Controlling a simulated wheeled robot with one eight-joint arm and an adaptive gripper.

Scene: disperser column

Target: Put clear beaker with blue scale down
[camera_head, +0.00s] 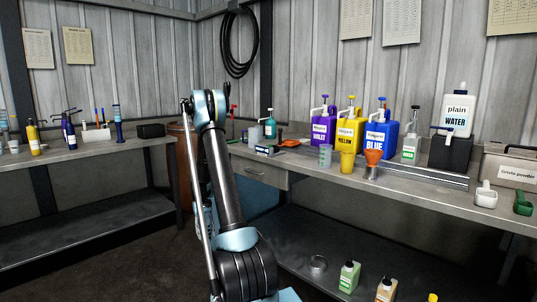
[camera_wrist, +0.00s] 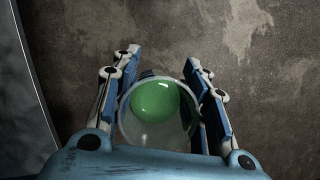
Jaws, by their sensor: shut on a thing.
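My gripper (camera_wrist: 160,66) is shut on a clear beaker (camera_wrist: 148,132) in the wrist view, with one blue finger on each side. I look down into its round mouth, and something smooth and green (camera_wrist: 155,98) shows inside. No blue scale can be made out from this angle. Bare stained floor (camera_wrist: 240,40) shows beyond the beaker, with no bench top under it in view. In the head view my arm stands in front of the benches, and neither my gripper nor the held beaker can be made out.
The right bench (camera_head: 420,183) carries violet (camera_head: 323,127), yellow (camera_head: 350,128) and blue (camera_head: 381,130) pump bottles, cups, a funnel (camera_head: 373,158) and a water jug (camera_head: 457,110). Its front edge has some clear room. A left bench (camera_head: 90,153) holds small tools. Bottles (camera_head: 349,277) stand low in front.

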